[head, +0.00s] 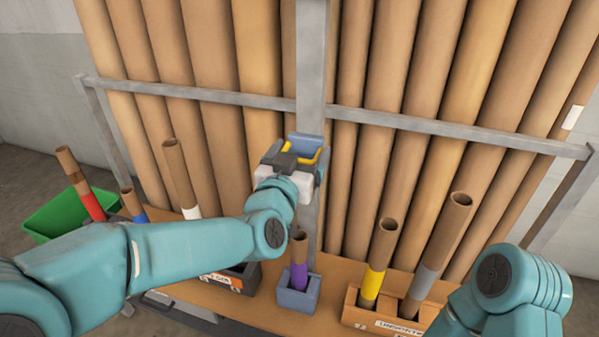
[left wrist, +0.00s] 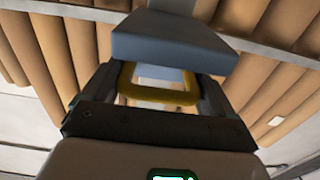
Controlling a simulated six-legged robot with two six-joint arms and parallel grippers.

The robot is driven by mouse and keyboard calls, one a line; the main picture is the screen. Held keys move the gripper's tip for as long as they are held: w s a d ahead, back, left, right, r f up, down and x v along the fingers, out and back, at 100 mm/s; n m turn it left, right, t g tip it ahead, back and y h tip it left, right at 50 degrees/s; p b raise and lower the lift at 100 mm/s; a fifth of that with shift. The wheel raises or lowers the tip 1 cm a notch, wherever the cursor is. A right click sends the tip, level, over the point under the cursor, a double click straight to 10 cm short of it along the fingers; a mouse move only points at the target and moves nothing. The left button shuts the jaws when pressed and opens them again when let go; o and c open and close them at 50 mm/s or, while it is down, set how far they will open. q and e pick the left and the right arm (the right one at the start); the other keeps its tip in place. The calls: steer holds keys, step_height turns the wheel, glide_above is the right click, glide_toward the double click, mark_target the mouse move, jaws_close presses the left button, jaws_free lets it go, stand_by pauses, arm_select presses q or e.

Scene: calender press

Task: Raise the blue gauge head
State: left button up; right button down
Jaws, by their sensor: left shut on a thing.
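The blue-grey gauge head (head: 305,142) sits on a grey upright post (head: 311,70) in the middle of the head view. It has a yellow handle (head: 321,156) on its near side. My left gripper (head: 298,161) reaches it from below left and is shut on the handle. In the left wrist view the gauge head (left wrist: 172,38) is above the yellow handle (left wrist: 158,97), which lies between the fingers of my left gripper (left wrist: 157,88). My right arm shows at the lower right, but its gripper is out of view.
Below the head, a purple-banded tube (head: 299,272) stands in a small blue-grey holder (head: 298,301). Red-, blue- and white-banded tubes and a green bin (head: 55,213) are at left. Tall brown tubes stand behind a metal rail (head: 200,93).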

arm_select(q)
step_height(320, 180, up, 23)
steer(key=p, duration=1.5)
steer(key=shift+d+r+p, duration=0.1)
steer(key=shift+r+p, duration=0.1)
steer(key=shift+p, duration=0.2)
steer(key=shift+r, duration=0.25)
steer(key=o, duration=1.2)
steer(key=shift+s+d, duration=0.1)
steer(key=shift+f, duration=0.2)
steer(key=b+v, duration=0.1)
steer(key=v, duration=1.5)
